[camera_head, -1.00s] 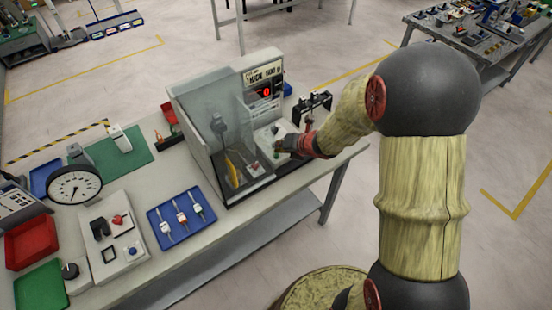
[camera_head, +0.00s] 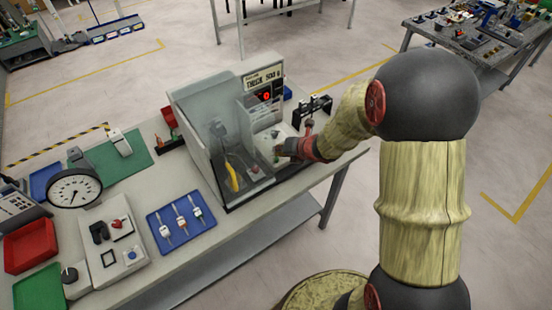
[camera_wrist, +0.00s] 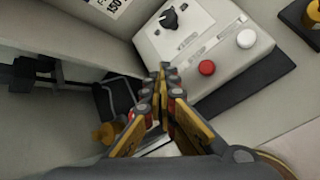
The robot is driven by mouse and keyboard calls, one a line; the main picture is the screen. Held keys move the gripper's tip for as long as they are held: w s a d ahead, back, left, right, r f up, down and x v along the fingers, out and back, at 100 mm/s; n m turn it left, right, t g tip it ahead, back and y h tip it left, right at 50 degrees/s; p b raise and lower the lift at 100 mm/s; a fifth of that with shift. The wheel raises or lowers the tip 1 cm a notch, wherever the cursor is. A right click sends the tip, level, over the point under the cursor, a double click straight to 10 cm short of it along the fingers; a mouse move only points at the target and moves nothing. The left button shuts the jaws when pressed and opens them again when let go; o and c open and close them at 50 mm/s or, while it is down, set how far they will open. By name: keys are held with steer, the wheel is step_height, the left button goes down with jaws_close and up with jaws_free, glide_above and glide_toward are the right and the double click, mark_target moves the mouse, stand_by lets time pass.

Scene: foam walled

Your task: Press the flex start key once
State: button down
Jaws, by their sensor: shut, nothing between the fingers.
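A machine with a clear-walled chamber (camera_head: 222,140) and a red-lit display (camera_head: 265,95) stands on the bench. Its sloped control panel (camera_wrist: 222,22) fills the upper right of the wrist view, with a black knob (camera_wrist: 169,18), a red button (camera_wrist: 206,67) and a white button (camera_wrist: 246,38). I cannot read which one is the flex start key. My gripper (camera_wrist: 166,70) is shut and empty, its tips by the panel's lower left edge, left of the red button. In the head view my gripper (camera_head: 284,148) is at the panel's front, partly covering it; contact cannot be told.
A yellow curved piece (camera_head: 232,177) is inside the chamber. A dial gauge (camera_head: 74,188) and a red tray (camera_head: 30,245) are further left. A dark stand (camera_head: 315,107) is behind my wrist.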

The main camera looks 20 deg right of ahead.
steer(key=shift+f, duration=0.1)
stand_by(0.3)
steer(key=shift+f+b, duration=0.35)
steer(key=shift+b, duration=0.15)
